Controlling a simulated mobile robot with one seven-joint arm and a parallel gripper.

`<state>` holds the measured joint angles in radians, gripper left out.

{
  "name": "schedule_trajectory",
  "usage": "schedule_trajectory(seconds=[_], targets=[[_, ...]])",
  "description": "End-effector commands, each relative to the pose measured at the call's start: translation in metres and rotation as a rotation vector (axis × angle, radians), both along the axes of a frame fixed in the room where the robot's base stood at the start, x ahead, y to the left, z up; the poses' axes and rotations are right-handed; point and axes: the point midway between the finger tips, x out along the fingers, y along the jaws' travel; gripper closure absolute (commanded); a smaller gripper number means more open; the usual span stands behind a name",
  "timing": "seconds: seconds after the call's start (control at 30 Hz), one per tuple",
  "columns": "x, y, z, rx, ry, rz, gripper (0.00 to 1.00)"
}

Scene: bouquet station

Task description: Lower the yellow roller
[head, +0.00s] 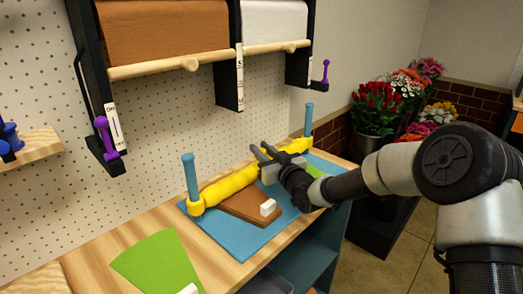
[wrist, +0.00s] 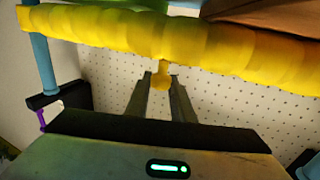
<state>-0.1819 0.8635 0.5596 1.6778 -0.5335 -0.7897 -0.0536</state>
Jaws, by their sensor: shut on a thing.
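The yellow roller (head: 230,186) is a long lumpy bar spanning two blue upright posts, the left one (head: 190,175) and the right one (head: 308,120). It sits low on the posts, across the blue board (head: 235,238) and brown sheet (head: 262,212). I cannot tell if its whole length touches them. My gripper (head: 267,158) covers part of the roller's middle. In the wrist view the yellow roller (wrist: 210,45) crosses the top, and its small knob (wrist: 161,76) is between my fingers. My gripper (wrist: 161,84) is shut on the roller by this knob.
A white block (head: 268,207) rests on the brown sheet. A green sheet (head: 155,263) lies on the wooden counter at front left. Brown and white paper rolls hang on a black rack with purple levers (head: 105,135). Flower buckets stand right, beyond the counter.

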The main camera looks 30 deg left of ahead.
Motion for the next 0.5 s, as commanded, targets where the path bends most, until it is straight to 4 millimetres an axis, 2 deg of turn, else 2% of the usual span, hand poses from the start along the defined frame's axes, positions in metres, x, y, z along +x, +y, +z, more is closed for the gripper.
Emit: schedule_trajectory(seconds=[0.03,0.07,0.13,0.5], targets=[[0.0004,0.0,0.0016,0.001,-0.002,0.0,1.0],[0.0004,0.0,0.0016,0.001,-0.002,0.0,0.74],[0.0004,0.0,0.0017,0.001,-0.002,0.0,0.62],[-0.0016,-0.0027,0.001,0.0,-0.001,0.0,0.6]])
